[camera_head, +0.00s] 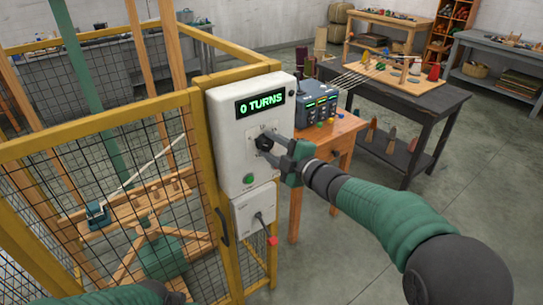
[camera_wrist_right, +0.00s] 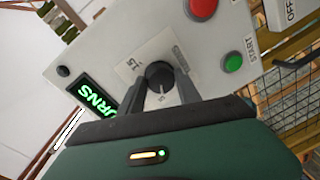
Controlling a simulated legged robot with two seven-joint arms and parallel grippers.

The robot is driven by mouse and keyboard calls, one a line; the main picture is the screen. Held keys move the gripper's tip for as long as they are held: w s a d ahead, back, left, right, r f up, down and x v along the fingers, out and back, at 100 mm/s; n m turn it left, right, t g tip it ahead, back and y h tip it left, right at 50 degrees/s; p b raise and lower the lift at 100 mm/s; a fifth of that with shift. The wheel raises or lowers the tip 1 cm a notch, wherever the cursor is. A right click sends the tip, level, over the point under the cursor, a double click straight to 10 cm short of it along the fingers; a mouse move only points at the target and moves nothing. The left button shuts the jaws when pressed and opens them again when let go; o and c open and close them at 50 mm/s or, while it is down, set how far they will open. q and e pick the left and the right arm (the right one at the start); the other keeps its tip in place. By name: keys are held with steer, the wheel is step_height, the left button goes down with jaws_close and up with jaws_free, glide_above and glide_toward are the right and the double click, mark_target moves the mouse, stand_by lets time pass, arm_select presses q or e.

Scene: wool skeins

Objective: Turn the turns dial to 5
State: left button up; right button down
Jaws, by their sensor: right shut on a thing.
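The turns dial (camera_head: 264,142) is a black knob on a white control box (camera_head: 222,160). The box's display (camera_head: 261,104) reads "0 TURNS" in green. My right gripper (camera_head: 275,145) reaches in from the right and is shut on the dial. In the right wrist view the dial (camera_wrist_right: 159,76) sits between the two fingers of my right gripper (camera_wrist_right: 160,88); a small scale plate with numbers is around it, partly hidden. Of my left arm only a green part shows at the bottom left edge of the head view; its gripper is not in view.
A green START button (camera_wrist_right: 233,63) and a red button (camera_wrist_right: 203,8) are near the dial. A lower white box (camera_head: 256,212) with a switch hangs below. A yellow mesh fence (camera_head: 215,195) stands left. A wooden stand (camera_head: 338,135) with a grey device stands behind my right gripper.

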steer(key=shift+s+a+f+n+b, duration=0.1)
steer(key=shift+f+n+b, duration=0.25)
steer(key=shift+n+b, duration=0.8)
steer(key=c, duration=1)
jaws_free()
steer(key=shift+o, duration=0.7)
steer(key=shift+r, duration=0.15)
steer(key=v, duration=1.6)
steer(key=shift+s, duration=0.35)
steer(key=shift+r, duration=0.15)
